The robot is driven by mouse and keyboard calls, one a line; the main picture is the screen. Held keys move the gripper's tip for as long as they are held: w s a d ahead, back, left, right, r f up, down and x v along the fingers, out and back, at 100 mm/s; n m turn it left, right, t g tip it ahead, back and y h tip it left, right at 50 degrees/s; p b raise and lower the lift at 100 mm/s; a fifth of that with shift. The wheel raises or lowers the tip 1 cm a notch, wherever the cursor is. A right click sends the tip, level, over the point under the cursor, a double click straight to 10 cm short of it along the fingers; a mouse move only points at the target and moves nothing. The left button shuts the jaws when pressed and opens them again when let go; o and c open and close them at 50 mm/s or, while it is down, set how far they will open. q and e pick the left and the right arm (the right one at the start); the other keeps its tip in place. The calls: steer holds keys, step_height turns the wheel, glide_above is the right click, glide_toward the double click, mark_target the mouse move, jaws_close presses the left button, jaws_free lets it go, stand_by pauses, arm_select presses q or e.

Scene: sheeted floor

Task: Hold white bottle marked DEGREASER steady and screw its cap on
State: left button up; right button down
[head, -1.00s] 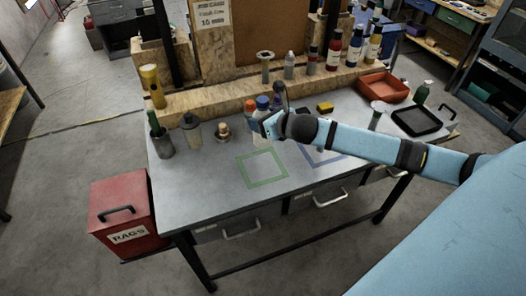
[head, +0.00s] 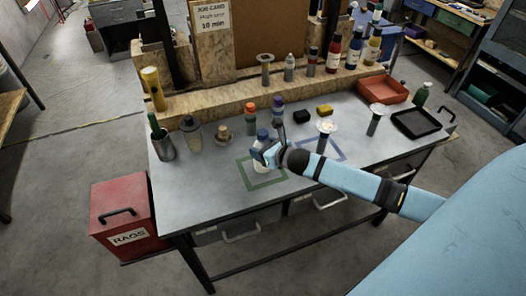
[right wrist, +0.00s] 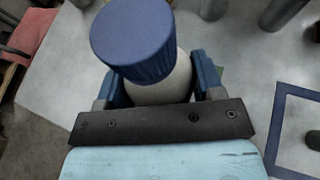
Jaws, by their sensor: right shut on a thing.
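My right gripper (head: 268,155) is shut on a white bottle (head: 261,160) with a blue cap (head: 262,134) on top. No DEGREASER lettering can be read on it. The bottle is at the green square outline (head: 250,183) on the bench; I cannot tell whether its base touches the bench. In the right wrist view the wide ribbed blue cap (right wrist: 137,42) covers the top of the pale bottle body (right wrist: 168,85), with a blue finger on each side of the body. How tightly the cap sits cannot be told. My left gripper is not in view.
Behind stand an orange-capped bottle (head: 250,111) and a purple-capped bottle (head: 278,107). A brass-coloured piece (head: 224,134) and a lidded jar (head: 191,132) stand left. A blue square outline (head: 335,143) lies right, with a funnel-topped stand (head: 324,133) nearby. The front of the bench is clear.

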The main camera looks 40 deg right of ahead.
steer(key=shift+f, duration=0.8)
steer(key=shift+c, duration=1.2)
jaws_free()
steer(key=shift+f, duration=0.15)
steer(key=b+v, duration=0.1)
steer(key=v, duration=1.1)
steer(key=shift+s, duration=0.1)
